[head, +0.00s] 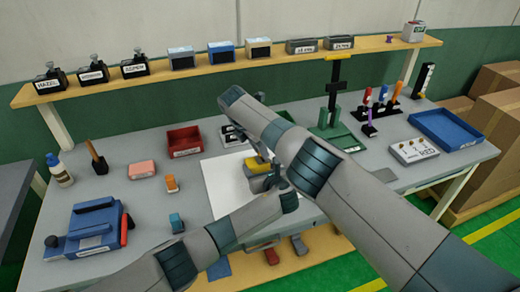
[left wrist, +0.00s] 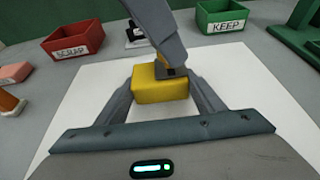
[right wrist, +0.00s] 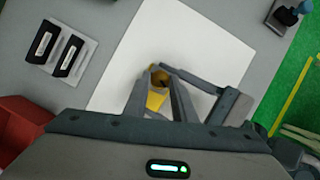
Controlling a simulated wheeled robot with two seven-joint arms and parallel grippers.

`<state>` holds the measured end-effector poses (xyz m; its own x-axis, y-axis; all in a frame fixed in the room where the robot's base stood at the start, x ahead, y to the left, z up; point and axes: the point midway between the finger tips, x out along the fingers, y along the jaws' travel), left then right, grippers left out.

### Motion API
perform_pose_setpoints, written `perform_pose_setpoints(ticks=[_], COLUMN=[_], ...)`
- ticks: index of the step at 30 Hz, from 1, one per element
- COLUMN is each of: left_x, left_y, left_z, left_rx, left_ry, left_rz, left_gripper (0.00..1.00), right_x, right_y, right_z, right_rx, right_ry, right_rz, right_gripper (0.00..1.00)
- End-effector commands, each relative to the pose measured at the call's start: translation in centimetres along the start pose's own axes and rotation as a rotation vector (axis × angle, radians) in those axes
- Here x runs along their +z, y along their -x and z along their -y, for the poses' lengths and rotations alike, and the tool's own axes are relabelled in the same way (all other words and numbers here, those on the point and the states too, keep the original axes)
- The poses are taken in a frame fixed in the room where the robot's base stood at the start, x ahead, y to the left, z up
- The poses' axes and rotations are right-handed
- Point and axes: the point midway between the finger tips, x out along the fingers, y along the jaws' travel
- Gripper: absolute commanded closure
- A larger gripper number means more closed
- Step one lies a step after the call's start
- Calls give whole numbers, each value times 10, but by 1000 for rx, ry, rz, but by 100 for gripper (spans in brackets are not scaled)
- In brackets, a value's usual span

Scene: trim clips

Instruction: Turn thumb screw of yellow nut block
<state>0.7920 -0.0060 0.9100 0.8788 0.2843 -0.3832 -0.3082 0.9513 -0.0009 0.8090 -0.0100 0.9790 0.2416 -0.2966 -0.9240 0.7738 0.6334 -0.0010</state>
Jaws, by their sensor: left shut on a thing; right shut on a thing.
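The yellow nut block (head: 256,165) is over the white sheet in the middle of the bench. In the left wrist view the block (left wrist: 158,90) sits between the fingers of my left gripper (left wrist: 162,94), which is shut on its sides. My right gripper (left wrist: 173,71) comes down from above onto the top of the block. In the right wrist view its fingers (right wrist: 160,90) close over the block (right wrist: 155,101). The thumb screw is mostly hidden between the right fingertips; I cannot make out its angle. In the head view my arms hide much of both grippers.
A red SCRAP bin (left wrist: 73,38) and a green KEEP bin (left wrist: 225,16) stand behind the white sheet (left wrist: 92,92). A blue fixture (head: 95,228) is at the front left. A blue tray (head: 450,128) and a green stand (head: 335,130) are at the right.

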Motion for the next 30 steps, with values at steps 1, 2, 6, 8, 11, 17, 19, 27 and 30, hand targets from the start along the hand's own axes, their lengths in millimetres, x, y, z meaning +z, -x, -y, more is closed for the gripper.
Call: perform_pose_setpoints(ticks=[1, 2, 6, 8, 11, 17, 19, 27, 30], left_x=[-1, -1, -1, -1, -1, -1, -1, -1, -1], left_y=[0, 0, 0, 0, 0, 0, 0, 0, 0], left_z=[0, 0, 0, 0, 0, 0, 0, 0, 0], left_rx=[0, 1, 1, 1, 1, 1, 1, 1, 1], left_ry=[-2, -2, -3, -3, -3, -2, -2, -2, -2], left_rz=[-2, -2, -2, -2, -2, -2, -2, -1, -1], left_gripper=[65, 65, 65, 65, 65, 65, 65, 65, 65], right_x=[0, 0, 0, 0, 0, 0, 0, 0, 0], right_y=[1, 1, 1, 1, 1, 1, 0, 9, 18], right_z=[-1, -1, -1, -1, -1, 0, 0, -1, -1], right_rx=[1, 1, 1, 2, 1, 1, 0, 2, 3], right_ry=[-2, -2, -1, -1, 0, 0, 0, 1, 1], right_rz=[2, 2, 2, 2, 2, 1, 0, 0, 0], right_gripper=[98, 98, 98, 98, 57, 57, 57, 57, 57])
